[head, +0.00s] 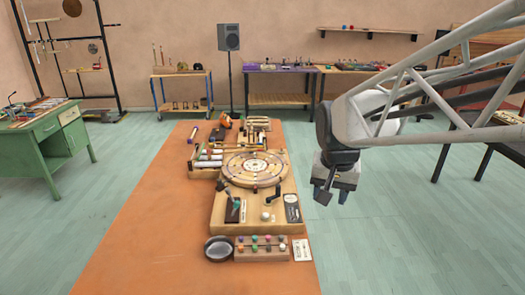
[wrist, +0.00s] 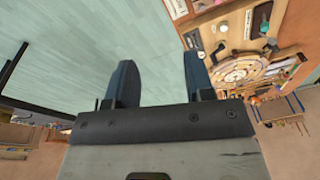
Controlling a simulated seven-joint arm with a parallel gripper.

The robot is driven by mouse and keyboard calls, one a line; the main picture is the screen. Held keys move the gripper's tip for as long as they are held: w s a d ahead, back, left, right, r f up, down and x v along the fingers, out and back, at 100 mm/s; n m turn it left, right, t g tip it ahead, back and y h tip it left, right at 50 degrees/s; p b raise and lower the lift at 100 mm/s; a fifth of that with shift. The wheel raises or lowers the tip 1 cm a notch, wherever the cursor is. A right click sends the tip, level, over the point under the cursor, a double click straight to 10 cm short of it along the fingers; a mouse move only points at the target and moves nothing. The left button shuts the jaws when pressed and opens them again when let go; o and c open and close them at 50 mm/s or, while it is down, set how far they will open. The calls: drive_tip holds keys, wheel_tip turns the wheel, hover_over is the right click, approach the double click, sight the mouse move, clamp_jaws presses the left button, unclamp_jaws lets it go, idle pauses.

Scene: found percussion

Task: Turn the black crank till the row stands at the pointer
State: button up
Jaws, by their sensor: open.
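The round wooden disc (head: 238,172) lies on a pale wooden board, with small coloured pegs and marks on its face. The black crank (head: 274,194) stands on the board just in front of the disc, toward its right side. In the wrist view the disc (wrist: 240,68) is at upper right and the crank (wrist: 218,51) beside it. The pointer and which row faces it are too small to tell. My gripper (head: 332,196) is open and empty, in the air right of the table and apart from the crank. Its two fingers (wrist: 160,85) are spread in the wrist view.
A black lever block (head: 233,211), a white knob (head: 265,216) and a dark label (head: 292,208) share the board. A peg rack (head: 262,252) and black bowl (head: 218,249) stand in front. Mallets and tubes lie at left. The orange table's (head: 150,235) left side is clear.

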drive_tip(key=w+a+f+m+g, duration=0.1)
drive_tip(key=w+a+f+m, duration=0.15)
drive_tip(key=w, duration=0.65)
drive_tip(key=w+a+f+m, duration=0.1)
drive_tip(key=w+f, duration=0.2)
drive_tip(key=w, duration=0.7)
drive_tip(key=m, duration=0.3)
hover_over(278, 186)
drive_tip(key=shift+g, duration=0.4)
drive_tip(key=f, duration=1.1)
drive_tip(key=shift+s+d+f, duration=0.15)
drive_tip(key=shift+d+f, duration=0.05)
drive_tip(key=shift+f, duration=0.15)
drive_tip(key=shift+w+a+f, duration=0.15)
drive_tip(key=shift+w+f, duration=0.2)
drive_tip(key=shift+f, duration=3.85)
clamp_jaws()
